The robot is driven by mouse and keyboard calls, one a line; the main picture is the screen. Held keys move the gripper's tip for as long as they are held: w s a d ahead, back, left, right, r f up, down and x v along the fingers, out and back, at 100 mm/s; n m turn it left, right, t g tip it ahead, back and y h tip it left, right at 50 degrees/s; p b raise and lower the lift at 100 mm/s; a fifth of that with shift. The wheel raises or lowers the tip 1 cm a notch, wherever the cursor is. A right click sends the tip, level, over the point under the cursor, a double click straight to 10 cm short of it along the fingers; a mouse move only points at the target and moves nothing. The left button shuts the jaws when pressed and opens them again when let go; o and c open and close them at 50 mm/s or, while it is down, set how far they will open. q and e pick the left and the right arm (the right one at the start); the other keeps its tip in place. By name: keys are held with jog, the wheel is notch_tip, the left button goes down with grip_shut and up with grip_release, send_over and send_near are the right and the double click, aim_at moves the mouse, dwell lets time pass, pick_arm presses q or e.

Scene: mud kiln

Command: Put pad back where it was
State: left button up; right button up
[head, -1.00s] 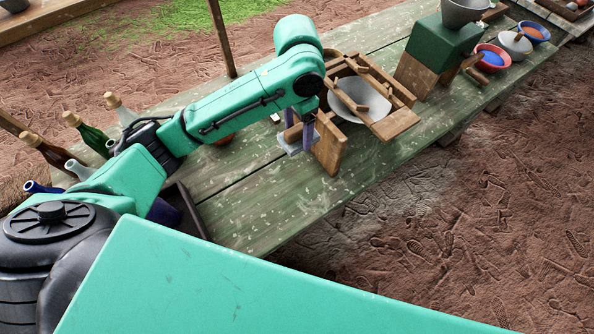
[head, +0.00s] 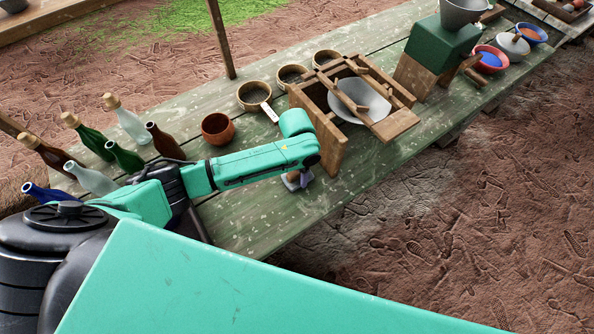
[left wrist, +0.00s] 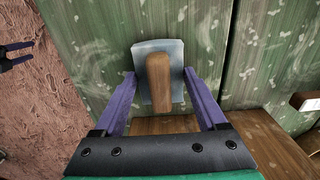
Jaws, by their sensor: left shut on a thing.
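The pad is a pale grey-blue block with a wooden handle on top; in the left wrist view the pad (left wrist: 174,50) lies between my purple fingers, with the handle (left wrist: 158,82) pointing toward me. My left gripper (left wrist: 164,100) is shut on the pad. In the head view the left gripper (head: 300,180) is low at the near side of the green table, left of the wooden frame, and the pad (head: 290,184) shows partly under it. I cannot tell whether the pad touches the table. My right gripper (left wrist: 17,55) shows at the left wrist view's edge, open and empty over the ground.
The wooden frame (head: 332,150) with a pale bowl (head: 360,100) stands just right of the gripper. A brown cup (head: 217,129), several ring-shaped containers (head: 254,96) and bottles (head: 90,140) stand behind and left. Bare table (head: 250,215) lies nearer.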

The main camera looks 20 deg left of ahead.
pick_arm(q)
jog(key=o, duration=1.1)
jog(key=shift+d+f, duration=0.1)
notch_tip(320, 180, up, 12)
jog(key=shift+r+b, duration=0.2)
jog(key=shift+b, duration=0.15)
jog(key=shift+f, duration=0.1)
